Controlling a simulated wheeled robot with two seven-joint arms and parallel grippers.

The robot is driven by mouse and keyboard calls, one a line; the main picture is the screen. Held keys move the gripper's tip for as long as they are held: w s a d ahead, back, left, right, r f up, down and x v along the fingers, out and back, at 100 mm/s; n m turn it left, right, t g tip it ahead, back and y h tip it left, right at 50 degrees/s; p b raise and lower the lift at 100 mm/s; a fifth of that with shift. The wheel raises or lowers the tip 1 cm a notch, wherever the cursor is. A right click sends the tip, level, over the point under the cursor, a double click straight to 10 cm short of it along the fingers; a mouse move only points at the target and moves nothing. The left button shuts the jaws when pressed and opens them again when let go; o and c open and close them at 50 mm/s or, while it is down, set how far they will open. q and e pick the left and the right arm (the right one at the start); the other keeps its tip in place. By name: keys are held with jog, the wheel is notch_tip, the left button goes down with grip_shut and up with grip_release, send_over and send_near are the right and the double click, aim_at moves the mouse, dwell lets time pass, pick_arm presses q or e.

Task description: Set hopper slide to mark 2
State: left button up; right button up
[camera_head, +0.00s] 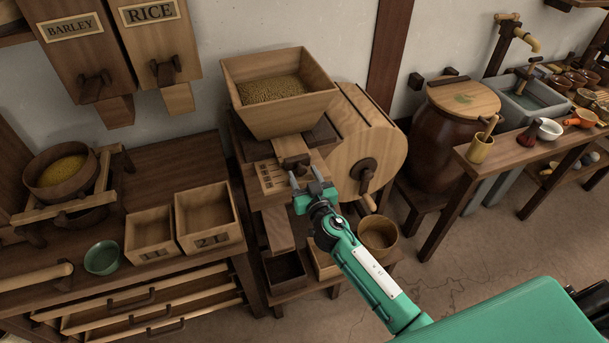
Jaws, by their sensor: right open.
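My left gripper is out of view.
A round wooden drum (375,145) with a dark crank stands right of the slide, close to my gripper. Below are a wooden bucket (378,236) and open boxes. Left is a bench with two numbered boxes (207,218) and a green bowl (102,258). Floor at right is clear.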

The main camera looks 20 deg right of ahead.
jog(key=shift+c, duration=0.2)
grip_shut()
jog(key=s, duration=0.5)
jog(key=shift+b, duration=0.3)
jog(key=shift+o, duration=0.2)
grip_release()
